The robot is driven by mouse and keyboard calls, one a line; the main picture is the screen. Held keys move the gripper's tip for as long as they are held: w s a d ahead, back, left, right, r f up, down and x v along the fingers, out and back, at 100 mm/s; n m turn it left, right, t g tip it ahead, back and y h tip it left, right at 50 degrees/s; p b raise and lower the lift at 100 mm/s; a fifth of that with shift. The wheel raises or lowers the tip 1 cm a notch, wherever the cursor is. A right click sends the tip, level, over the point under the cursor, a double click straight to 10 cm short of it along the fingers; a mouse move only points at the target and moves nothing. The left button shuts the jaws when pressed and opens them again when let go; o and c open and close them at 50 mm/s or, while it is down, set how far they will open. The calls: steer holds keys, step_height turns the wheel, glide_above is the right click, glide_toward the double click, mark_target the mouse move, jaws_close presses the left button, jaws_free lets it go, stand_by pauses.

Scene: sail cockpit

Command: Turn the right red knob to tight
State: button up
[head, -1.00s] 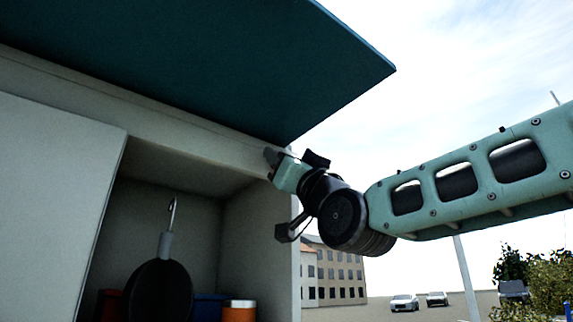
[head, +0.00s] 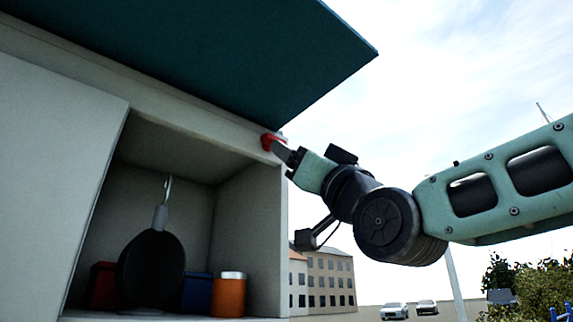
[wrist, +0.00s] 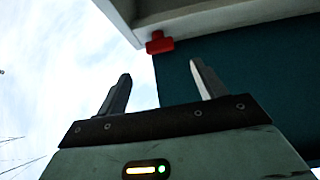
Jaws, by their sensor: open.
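The red knob (head: 270,139) sits at the upper right corner of the pale cabinet, just under the teal panel. In the wrist view the red knob (wrist: 160,43) shows ahead of the fingertips, roughly in line with the gap between them. My gripper (head: 281,150) is at the knob's lower right in the head view and overlaps part of it. In the wrist view my gripper (wrist: 160,70) is open with nothing between its fingers. I cannot tell whether a finger touches the knob. No second red knob is in view.
The teal panel (head: 200,50) overhangs the cabinet (head: 60,180) close above my gripper. The open compartment holds a dark pan (head: 152,270), an orange canister (head: 229,297), and red and blue containers. Open air lies right of the cabinet.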

steer(key=b+v, duration=0.7)
steer(key=b, duration=0.4)
steer(key=shift+f+b, duration=0.2)
steer(key=shift+b, duration=0.15)
steer(key=shift+s+d+b, duration=0.1)
steer(key=shift+s+b, duration=0.05)
steer(key=shift+b, duration=0.2)
